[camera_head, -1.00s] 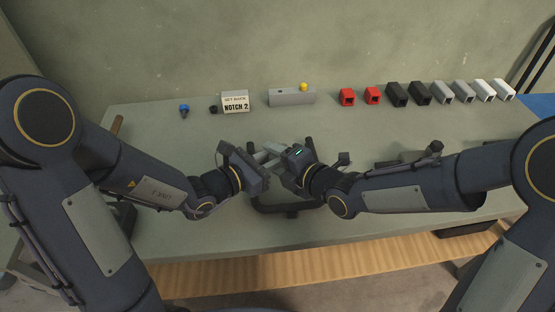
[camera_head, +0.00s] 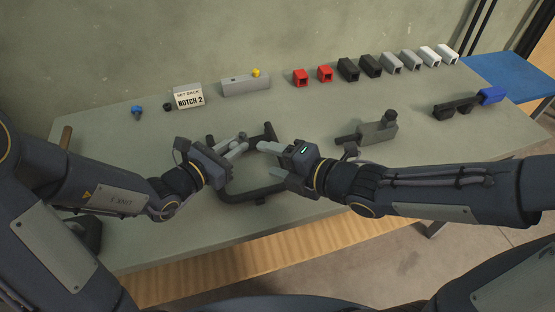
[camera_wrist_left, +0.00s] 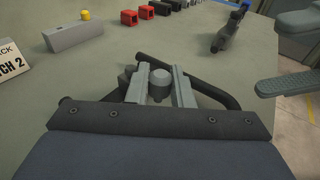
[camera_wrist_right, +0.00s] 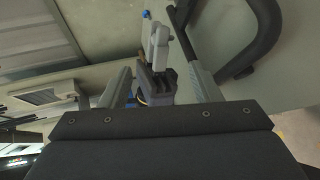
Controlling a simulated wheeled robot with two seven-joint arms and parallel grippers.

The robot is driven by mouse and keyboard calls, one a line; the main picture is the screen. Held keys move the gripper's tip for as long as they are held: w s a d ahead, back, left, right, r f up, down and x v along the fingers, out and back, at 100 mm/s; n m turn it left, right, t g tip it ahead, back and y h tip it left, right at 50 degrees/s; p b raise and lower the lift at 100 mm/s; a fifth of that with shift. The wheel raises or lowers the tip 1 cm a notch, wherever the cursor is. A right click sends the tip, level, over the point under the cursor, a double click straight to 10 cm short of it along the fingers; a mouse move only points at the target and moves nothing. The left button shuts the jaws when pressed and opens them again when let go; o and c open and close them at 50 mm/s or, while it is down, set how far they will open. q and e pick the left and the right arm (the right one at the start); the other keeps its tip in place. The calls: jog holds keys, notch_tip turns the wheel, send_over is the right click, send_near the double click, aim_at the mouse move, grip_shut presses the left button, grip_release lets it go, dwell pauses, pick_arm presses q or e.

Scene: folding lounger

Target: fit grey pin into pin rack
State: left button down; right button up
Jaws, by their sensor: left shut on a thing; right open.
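The grey pin (camera_wrist_left: 160,84) is between the fingers of my left gripper (camera_wrist_left: 160,92), which is shut on it. In the head view, my left gripper (camera_head: 236,145) is held over the black tubular frame, and the pin is small and mostly hidden there. My right gripper (camera_head: 267,160) is open and empty, just right of the left one and apart from it. In the right wrist view, the left gripper (camera_wrist_right: 157,60) shows between its open fingers. The pin rack looks to be the grey block (camera_head: 240,88) at the back, with a yellow pin (camera_head: 256,73) on top and a dark hole.
A "NOTCH 2" sign (camera_head: 189,98), a blue pin (camera_head: 137,111) and a black piece (camera_head: 167,107) stand left of the block. Red, black, grey and white blocks (camera_head: 371,66) line the back right. A grey fixture (camera_head: 377,131) stands right. The black frame (camera_head: 255,196) lies below the grippers.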

jog(key=shift+s+d+r, duration=0.1)
jog(key=shift+s+d, duration=0.1)
jog(key=shift+d, duration=0.1)
